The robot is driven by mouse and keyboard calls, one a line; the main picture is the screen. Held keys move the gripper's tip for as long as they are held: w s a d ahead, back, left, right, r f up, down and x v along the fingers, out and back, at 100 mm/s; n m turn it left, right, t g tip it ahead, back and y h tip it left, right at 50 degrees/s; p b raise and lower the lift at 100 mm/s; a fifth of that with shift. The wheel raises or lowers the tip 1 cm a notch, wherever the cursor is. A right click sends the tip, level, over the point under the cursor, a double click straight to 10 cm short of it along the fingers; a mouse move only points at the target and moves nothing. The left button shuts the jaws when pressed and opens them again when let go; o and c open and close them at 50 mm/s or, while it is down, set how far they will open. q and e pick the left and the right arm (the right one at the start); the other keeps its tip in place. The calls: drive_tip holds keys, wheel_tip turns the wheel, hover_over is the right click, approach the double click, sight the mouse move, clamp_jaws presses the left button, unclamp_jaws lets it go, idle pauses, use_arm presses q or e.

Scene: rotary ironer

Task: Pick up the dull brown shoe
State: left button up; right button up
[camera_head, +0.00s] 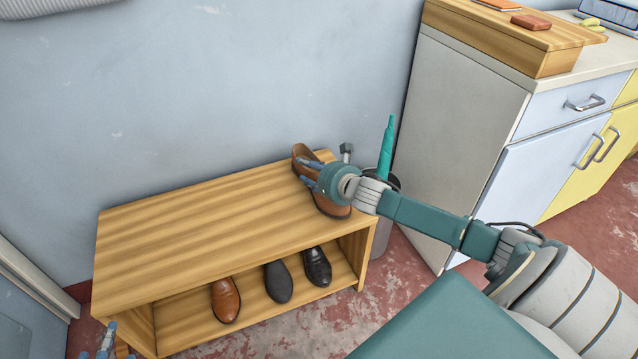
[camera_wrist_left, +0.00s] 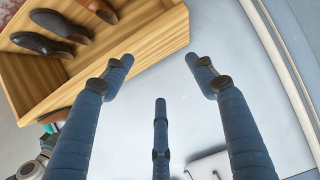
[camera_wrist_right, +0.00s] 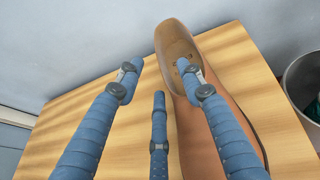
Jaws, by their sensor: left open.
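A brown shoe (camera_head: 333,208) with a fairly matte look lies on the right end of the wooden bench top; it also shows in the right wrist view (camera_wrist_right: 194,128). My right gripper (camera_head: 309,173) is over this shoe and partly hides it. In the right wrist view its fingers (camera_wrist_right: 158,72) are spread, with one finger across the shoe and the others to its left; contact cannot be told. A shinier orange-brown shoe (camera_head: 226,299) stands on the lower shelf. My left gripper (camera_head: 104,342) is open and empty by the bench's front left corner; its fingers (camera_wrist_left: 160,62) show spread.
The wooden bench (camera_head: 190,220) stands against the wall, its top clear to the left. A dark matte shoe (camera_head: 278,282) and a black shiny shoe (camera_head: 317,266) share the shelf. A grey bin (camera_head: 382,238) and a cabinet (camera_head: 465,130) stand right of the bench.

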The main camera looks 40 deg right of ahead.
sight(303, 168)
drive_tip(key=b+x, duration=0.1)
drive_tip(key=x, duration=0.3)
drive_tip(key=shift+f, duration=0.1)
drive_tip(key=shift+s, duration=0.1)
clamp_jaws()
use_arm(q)
drive_tip(key=w+d+r+t+h, duration=0.1)
drive_tip(key=w+d+r+t, duration=0.1)
drive_tip(key=r, duration=0.6)
drive_tip(key=shift+w+r+t, duration=0.3)
drive_tip(key=shift+w+t, duration=0.55)
drive_tip(key=shift+t, duration=0.35)
